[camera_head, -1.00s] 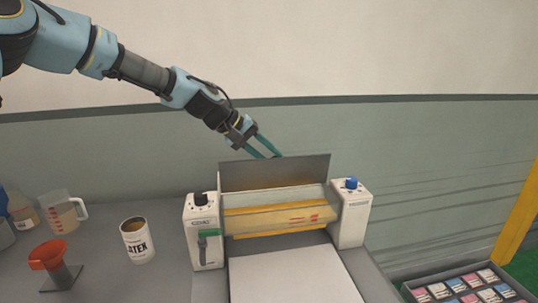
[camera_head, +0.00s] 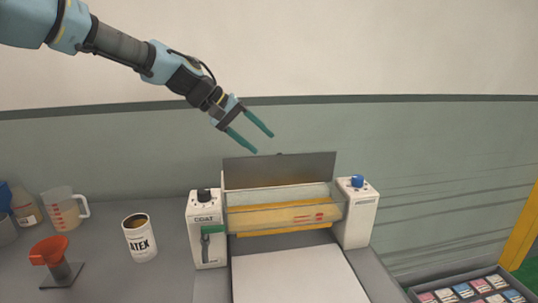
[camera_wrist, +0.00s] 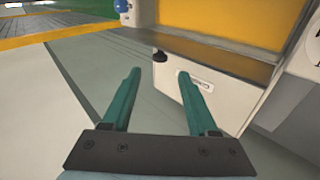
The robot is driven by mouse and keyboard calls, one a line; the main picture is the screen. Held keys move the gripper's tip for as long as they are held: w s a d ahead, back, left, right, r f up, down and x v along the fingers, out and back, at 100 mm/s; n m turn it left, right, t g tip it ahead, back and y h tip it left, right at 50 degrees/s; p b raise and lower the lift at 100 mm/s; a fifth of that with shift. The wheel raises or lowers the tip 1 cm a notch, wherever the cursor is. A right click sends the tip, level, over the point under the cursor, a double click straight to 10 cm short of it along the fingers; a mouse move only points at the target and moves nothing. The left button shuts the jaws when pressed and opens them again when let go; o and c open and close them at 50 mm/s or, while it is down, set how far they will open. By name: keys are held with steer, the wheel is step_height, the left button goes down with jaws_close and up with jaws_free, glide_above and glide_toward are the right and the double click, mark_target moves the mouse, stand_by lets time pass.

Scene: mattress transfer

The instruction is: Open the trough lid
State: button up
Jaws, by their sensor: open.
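The trough lid (camera_head: 280,171) is a grey panel standing upright at the back of the white coating machine (camera_head: 358,215). In front of it lies the trough with a clear cover and a yellow strip (camera_head: 285,217). A small dark knob shows at the lid's top edge, and a dark knob (camera_wrist: 160,56) shows in the wrist view. My gripper (camera_head: 264,145) is open and empty, above and behind the lid's top edge, apart from it. In the wrist view my gripper (camera_wrist: 156,72) has its teal fingers spread with nothing between them.
A white can (camera_head: 140,238), a measuring jug (camera_head: 63,211) and an orange-topped funnel on a stand (camera_head: 52,255) are on the grey table left of the machine. A tray of small packs (camera_head: 468,291) lies at lower right.

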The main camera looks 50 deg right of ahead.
steer(key=shift+b+v, duration=0.45)
steer(key=shift+v, duration=1.85)
